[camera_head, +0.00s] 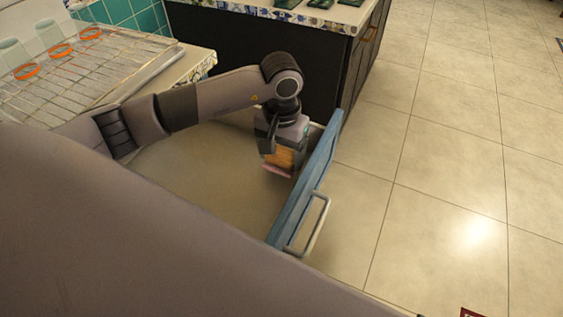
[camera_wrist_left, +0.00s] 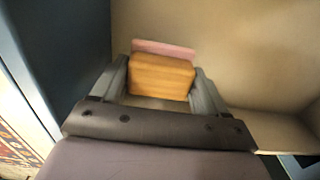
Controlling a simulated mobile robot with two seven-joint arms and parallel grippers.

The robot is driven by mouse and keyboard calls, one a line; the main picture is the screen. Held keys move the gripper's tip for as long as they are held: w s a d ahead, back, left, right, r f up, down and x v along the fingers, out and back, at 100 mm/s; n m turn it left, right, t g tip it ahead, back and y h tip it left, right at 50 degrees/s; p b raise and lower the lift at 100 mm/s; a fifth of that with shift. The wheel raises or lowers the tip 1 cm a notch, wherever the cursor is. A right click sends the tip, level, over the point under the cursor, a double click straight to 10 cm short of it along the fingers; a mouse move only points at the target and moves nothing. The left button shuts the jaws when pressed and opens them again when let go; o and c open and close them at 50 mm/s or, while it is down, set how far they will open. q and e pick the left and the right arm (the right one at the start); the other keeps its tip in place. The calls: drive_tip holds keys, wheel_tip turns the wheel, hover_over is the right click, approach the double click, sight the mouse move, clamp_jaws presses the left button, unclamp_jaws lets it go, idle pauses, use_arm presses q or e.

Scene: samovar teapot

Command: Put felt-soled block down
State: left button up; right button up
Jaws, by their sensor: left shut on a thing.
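The felt-soled block is orange-brown wood (camera_head: 285,157) with a pink felt layer on its underside. In the head view my left gripper (camera_head: 281,160) points down inside an open drawer (camera_head: 205,180), near its blue front panel. In the left wrist view the block (camera_wrist_left: 161,77) sits between the two fingers of my left gripper (camera_wrist_left: 162,82), which are shut on it. The pink felt (camera_wrist_left: 163,49) shows at the block's far edge. I cannot tell whether the felt touches the drawer floor. My right gripper is not in view.
The blue drawer front (camera_head: 305,190) with a metal handle (camera_head: 309,227) stands close to the right of the gripper. A counter with a wire rack (camera_head: 85,75) is at the upper left. A dark cabinet (camera_head: 270,45) stands behind. The drawer floor left of the gripper looks bare.

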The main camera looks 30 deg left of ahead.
sight(281, 164)
use_arm(q)
drive_tip(key=shift+f, duration=1.7)
drive_tip(key=shift+f+b, duration=0.2)
drive_tip(key=shift+b, duration=0.15)
drive_tip(key=o, duration=0.9)
drive_tip(key=shift+o, duration=0.2)
wheel_tip(281, 164, up, 11)
drive_tip(key=shift+f+p, duration=0.1)
drive_tip(key=shift+p, duration=0.35)
drive_tip(key=shift+r, duration=0.85)
drive_tip(key=shift+s+f, duration=0.1)
